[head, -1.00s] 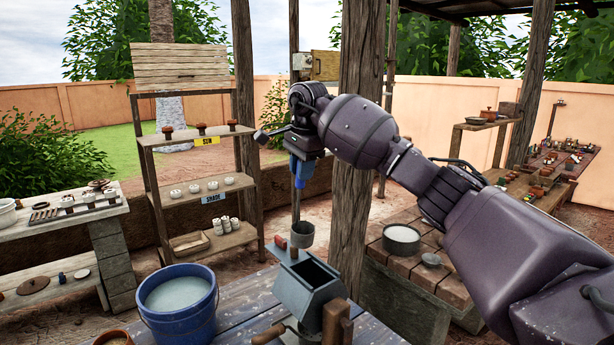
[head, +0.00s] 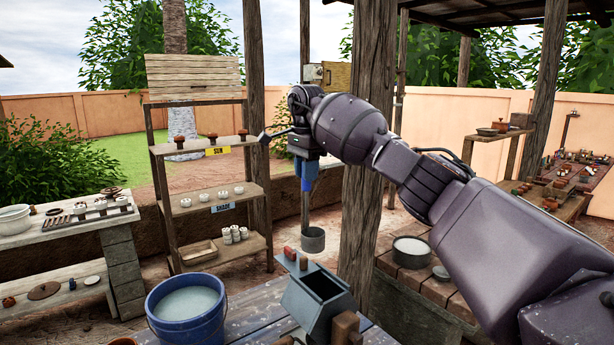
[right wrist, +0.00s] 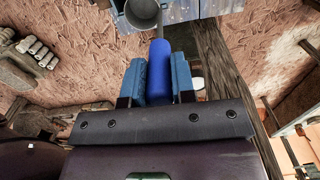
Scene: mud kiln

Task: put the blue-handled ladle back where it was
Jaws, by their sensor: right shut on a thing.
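The blue-handled ladle (head: 313,238) hangs upright in the head view, its grey cup low and its blue handle up in my right gripper (head: 304,168). In the right wrist view the blue handle (right wrist: 159,72) lies between the two blue fingers of my right gripper (right wrist: 158,80), which is shut on it. The ladle's cup shows at the top of that view. In the head view the cup is just behind the grey-blue box-like hopper (head: 318,296), seemingly above it or beyond it. My left gripper is not in view.
A blue bucket (head: 150,318) of pale liquid stands on the plank table (head: 255,318), left of the hopper. A thick wooden post (head: 366,210) stands close to the right of the ladle. A shelf rack (head: 205,150) and a brick ledge (head: 390,262) with a pan stand beyond.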

